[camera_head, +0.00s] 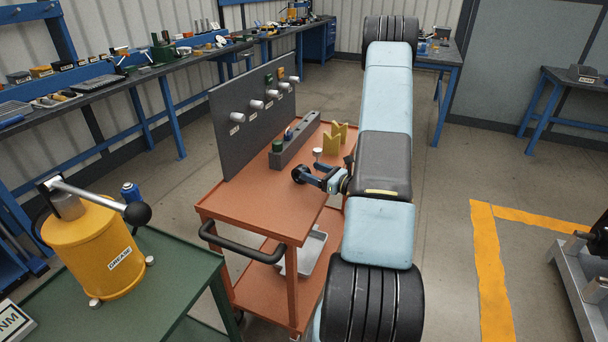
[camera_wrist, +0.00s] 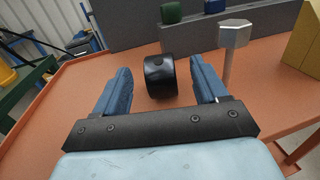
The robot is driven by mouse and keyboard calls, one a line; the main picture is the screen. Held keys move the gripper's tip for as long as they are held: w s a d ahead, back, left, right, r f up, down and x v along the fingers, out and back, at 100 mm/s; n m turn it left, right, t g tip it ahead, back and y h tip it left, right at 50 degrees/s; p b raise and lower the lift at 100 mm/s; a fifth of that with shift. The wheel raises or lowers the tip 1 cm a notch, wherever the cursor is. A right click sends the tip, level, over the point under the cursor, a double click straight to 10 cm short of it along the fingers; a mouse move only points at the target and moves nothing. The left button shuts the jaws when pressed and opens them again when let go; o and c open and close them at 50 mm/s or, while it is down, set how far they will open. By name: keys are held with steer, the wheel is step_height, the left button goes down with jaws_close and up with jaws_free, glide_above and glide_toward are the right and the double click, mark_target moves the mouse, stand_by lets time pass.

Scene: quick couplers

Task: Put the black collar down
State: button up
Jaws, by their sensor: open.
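The black collar (camera_wrist: 160,77) is a short, dark ring resting on the orange cart top (camera_wrist: 80,75), seen in the wrist view. My gripper (camera_wrist: 160,66) is open, with one blue finger on each side of the collar and a visible gap on both sides. In the head view the black collar (camera_head: 298,174) shows at the tip of my gripper (camera_head: 308,177), low over the cart top. The collar's underside is hidden.
A metal post with a faceted head (camera_wrist: 235,36) stands close to the right finger. Behind are a grey block (camera_head: 296,140) holding green and blue pieces, yellow V-shaped blocks (camera_head: 334,140) and a dark pegged panel (camera_head: 243,118). The cart's near top is clear.

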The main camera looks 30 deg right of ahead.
mark_target(301, 166)
steer(key=shift+x, duration=2.95)
steer(key=shift+s, duration=0.1)
steer(key=c, duration=1.3)
steer(key=shift+r, duration=0.15)
steer(key=shift+r, duration=0.25)
step_height(301, 166, up, 2)
steer(key=shift+r, duration=0.15)
steer(key=s+r, duration=0.3)
steer(key=s, duration=0.1)
steer(key=s+r, duration=0.3)
steer(key=s, duration=0.2)
steer(key=s+d+r, duration=0.1)
steer(key=s+r, duration=0.3)
steer(key=s, duration=0.1)
